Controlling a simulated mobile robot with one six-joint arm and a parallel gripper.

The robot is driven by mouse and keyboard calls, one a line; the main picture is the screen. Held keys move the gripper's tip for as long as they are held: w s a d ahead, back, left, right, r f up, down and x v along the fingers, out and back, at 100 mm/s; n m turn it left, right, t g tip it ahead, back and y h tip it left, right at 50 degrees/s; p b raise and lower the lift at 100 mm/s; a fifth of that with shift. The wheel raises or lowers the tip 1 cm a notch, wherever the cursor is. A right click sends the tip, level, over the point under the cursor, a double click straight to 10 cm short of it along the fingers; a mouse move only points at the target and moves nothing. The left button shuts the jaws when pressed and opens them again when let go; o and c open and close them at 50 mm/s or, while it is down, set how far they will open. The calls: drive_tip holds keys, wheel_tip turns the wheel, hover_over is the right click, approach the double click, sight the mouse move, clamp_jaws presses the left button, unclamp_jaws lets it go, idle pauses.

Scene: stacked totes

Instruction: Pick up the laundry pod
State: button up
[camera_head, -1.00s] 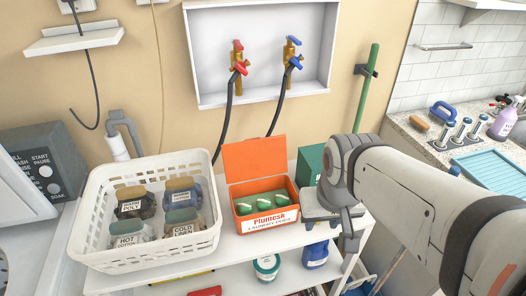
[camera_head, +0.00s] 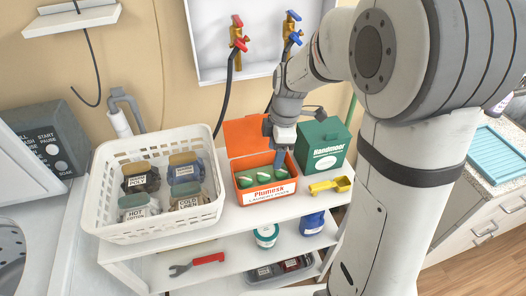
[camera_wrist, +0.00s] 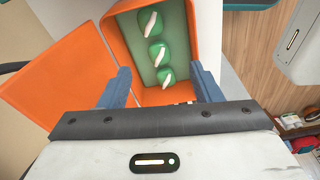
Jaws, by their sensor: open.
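Several green laundry pods (camera_head: 247,181) with white streaks lie in an open orange box (camera_head: 268,198) on the white shelf unit's top. In the wrist view, three pods (camera_wrist: 158,53) show in a row along the box's green-grey floor. The orange lid (camera_head: 248,134) is raised at the back. My gripper (camera_head: 281,158) is at the right rear part of the box, pointing down. In the wrist view its two blue fingers (camera_wrist: 163,80) are spread apart, with the nearest pod between and slightly ahead of them. Nothing is held.
A green box (camera_head: 323,148) and a yellow scoop (camera_head: 330,186) are close on the right. Hoses and taps (camera_head: 238,40) are on the wall behind. Bottles and tools sit on the lower shelf.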

sight(263, 179)
drive_tip(key=a+f, duration=0.1)
drive_tip(key=f, duration=0.1)
drive_tip(key=f+n+p, duration=0.1)
drive_tip(key=f, duration=0.2)
drive_tip(key=a+f+n, duration=0.1)
drive_tip(key=f, duration=0.1)
drive_tip(key=shift+w+a+f+p, duration=0.15)
drive_tip(key=shift+a+f+p, duration=0.15)
drive_tip(key=shift+f+p, duration=0.1)
drive_tip(key=shift+a+f, duration=0.1)
drive_tip(key=shift+f, duration=0.5)
drive_tip(key=shift+c, duration=0.5)
drive_tip(key=c, duration=1)
drive_tip(key=shift+o, duration=0.2)
